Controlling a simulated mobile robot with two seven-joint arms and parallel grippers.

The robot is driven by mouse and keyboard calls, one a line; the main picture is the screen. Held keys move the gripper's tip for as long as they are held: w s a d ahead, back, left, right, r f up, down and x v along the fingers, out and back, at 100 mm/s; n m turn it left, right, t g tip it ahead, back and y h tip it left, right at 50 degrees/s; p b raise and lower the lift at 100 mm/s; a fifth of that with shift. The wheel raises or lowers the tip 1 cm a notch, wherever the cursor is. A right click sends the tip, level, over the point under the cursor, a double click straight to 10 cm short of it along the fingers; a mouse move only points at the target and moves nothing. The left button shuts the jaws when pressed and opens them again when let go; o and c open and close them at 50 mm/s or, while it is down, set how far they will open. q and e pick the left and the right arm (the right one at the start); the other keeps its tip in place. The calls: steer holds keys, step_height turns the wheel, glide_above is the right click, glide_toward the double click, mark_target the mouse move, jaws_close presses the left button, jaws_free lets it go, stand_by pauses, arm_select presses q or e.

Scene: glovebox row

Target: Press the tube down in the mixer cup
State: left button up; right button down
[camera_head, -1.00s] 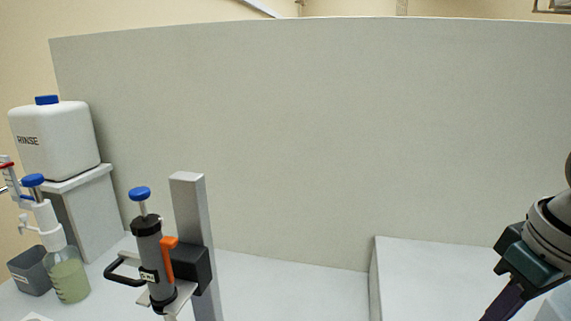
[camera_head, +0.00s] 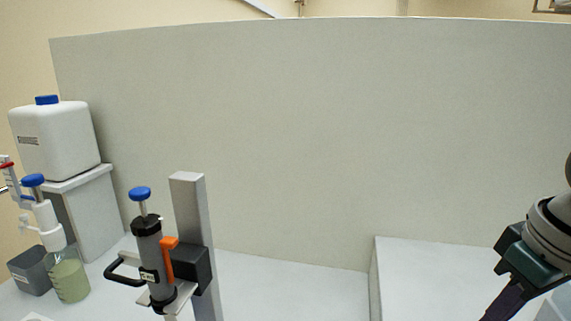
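I see no mixer cup and no loose tube in the head view. My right gripper (camera_head: 508,298) hangs at the lower right, pointing down and to the left. Its fingertips are cut off by the bottom edge, so its opening does not show. My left gripper is out of view. A dark cylinder device (camera_head: 153,262) with a blue knob, a black handle and an orange lever is clamped to a grey post (camera_head: 193,215) at the lower left.
A white rinse tank (camera_head: 55,140) with a blue cap stands on a grey block (camera_head: 90,220) at the left. A dispenser bottle (camera_head: 68,275) with greenish liquid and a grey bin (camera_head: 30,270) stand below. A raised white block (camera_head: 430,275) lies at the right. The middle counter is clear.

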steer(key=shift+f, duration=0.1)
stand_by(0.3)
steer(key=shift+f+b, duration=0.4)
steer(key=shift+f, duration=0.3)
steer(key=shift+p, duration=0.3)
stand_by(0.8)
steer(key=shift+f, duration=0.15)
stand_by(0.7)
stand_by(2.5)
stand_by(0.7)
steer(key=shift+s+r+p, duration=0.1)
steer(key=shift+r+p, duration=0.75)
steer(key=shift+p, duration=0.15)
step_height(320, 180, up, 7)
steer(key=p, duration=0.7)
steer(key=shift+f, duration=0.2)
